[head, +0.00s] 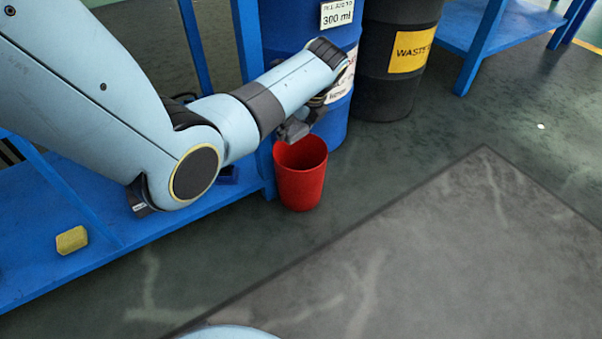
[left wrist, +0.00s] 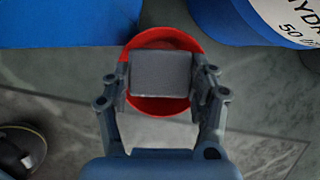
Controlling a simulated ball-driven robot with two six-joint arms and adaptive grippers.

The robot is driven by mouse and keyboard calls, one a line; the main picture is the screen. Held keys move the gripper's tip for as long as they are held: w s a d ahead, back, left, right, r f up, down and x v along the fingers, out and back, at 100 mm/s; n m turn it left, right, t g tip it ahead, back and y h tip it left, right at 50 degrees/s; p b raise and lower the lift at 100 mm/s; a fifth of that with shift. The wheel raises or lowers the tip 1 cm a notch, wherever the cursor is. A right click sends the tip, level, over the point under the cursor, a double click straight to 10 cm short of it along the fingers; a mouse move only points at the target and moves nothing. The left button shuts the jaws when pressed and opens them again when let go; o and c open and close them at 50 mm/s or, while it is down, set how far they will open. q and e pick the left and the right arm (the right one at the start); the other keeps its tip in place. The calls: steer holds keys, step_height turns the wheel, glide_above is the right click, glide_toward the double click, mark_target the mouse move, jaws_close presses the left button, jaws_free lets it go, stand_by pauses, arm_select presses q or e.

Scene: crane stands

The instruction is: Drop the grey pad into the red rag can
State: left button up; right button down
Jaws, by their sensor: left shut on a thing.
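The red rag can (head: 301,180) stands on the floor in front of a blue drum, and its open top faces up. In the left wrist view the can's red rim (left wrist: 163,108) shows around and behind the grey pad. The grey pad (left wrist: 160,74) is held between the two fingers of my left gripper (left wrist: 161,80), over the can's mouth in that view. In the head view my left gripper (head: 296,130) is just above the can's rim, partly hidden by my arm. How high the pad is above the rim I cannot tell. My right gripper is not in view.
A blue drum (head: 340,112) stands close behind the can, with a black waste drum (head: 388,70) beside it. A blue shelf (head: 100,268) at the left bears a yellow sponge-like block (head: 72,240). A grey mat (head: 430,260) and open floor lie at the right.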

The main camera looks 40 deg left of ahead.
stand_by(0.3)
arm_select(q)
steer(key=o, duration=1.3)
steer(key=v, duration=1.2)
